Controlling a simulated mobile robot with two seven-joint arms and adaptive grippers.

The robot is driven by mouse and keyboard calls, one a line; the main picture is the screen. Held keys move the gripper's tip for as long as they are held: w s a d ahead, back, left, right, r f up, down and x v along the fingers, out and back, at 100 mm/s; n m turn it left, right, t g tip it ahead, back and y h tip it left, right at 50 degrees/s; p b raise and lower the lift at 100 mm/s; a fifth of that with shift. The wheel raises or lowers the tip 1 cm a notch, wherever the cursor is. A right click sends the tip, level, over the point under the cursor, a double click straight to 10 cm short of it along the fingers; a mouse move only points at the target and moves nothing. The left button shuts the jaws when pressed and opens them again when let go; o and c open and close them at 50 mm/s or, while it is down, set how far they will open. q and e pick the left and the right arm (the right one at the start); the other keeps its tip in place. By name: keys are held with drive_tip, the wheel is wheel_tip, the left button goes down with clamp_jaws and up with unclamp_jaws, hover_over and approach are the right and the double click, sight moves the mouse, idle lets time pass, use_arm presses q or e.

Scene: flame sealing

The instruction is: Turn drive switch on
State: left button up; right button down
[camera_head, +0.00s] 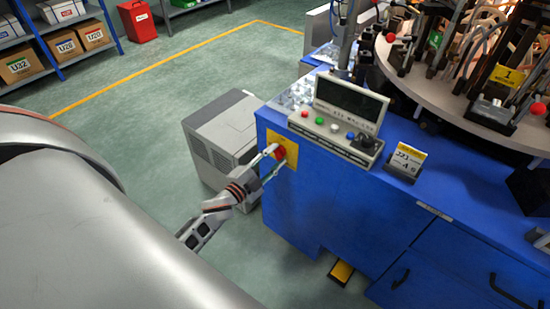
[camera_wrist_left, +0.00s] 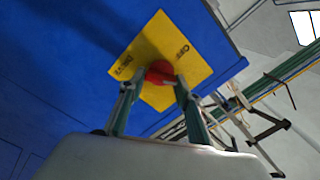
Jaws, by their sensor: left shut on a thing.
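The drive switch is a red knob (camera_head: 280,152) on a yellow square plate (camera_head: 289,144) on the blue cabinet's side. My left gripper (camera_head: 272,160) reaches it from the left, with its two fingers around the knob, shut on it. In the left wrist view, the red knob (camera_wrist_left: 160,73) sits between the two fingertips (camera_wrist_left: 156,84), in front of the yellow plate (camera_wrist_left: 192,66) with dark lettering. The fingers partly hide the knob, and I cannot tell its exact turn position. My right gripper is not in view.
The blue cabinet (camera_head: 340,205) carries a control panel (camera_head: 335,130) with buttons and a dark screen. A grey box unit (camera_head: 222,135) stands on the floor left of the cabinet. A yellow foot pedal (camera_head: 342,271) is at the cabinet's base. Green floor (camera_head: 150,110) lies free to the left.

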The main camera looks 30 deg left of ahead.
use_arm(q)
drive_tip(key=m+b, duration=0.1)
drive_tip(key=m, duration=0.1)
drive_tip(key=shift+f+m, duration=0.2)
drive_tip(key=shift+m, duration=0.5)
drive_tip(key=shift+m+b, duration=0.5)
drive_tip(key=shift+m, duration=1)
drive_tip(key=o, duration=1.1)
drive_tip(key=shift+r, duration=0.1)
drive_tip(key=shift+s, duration=0.1)
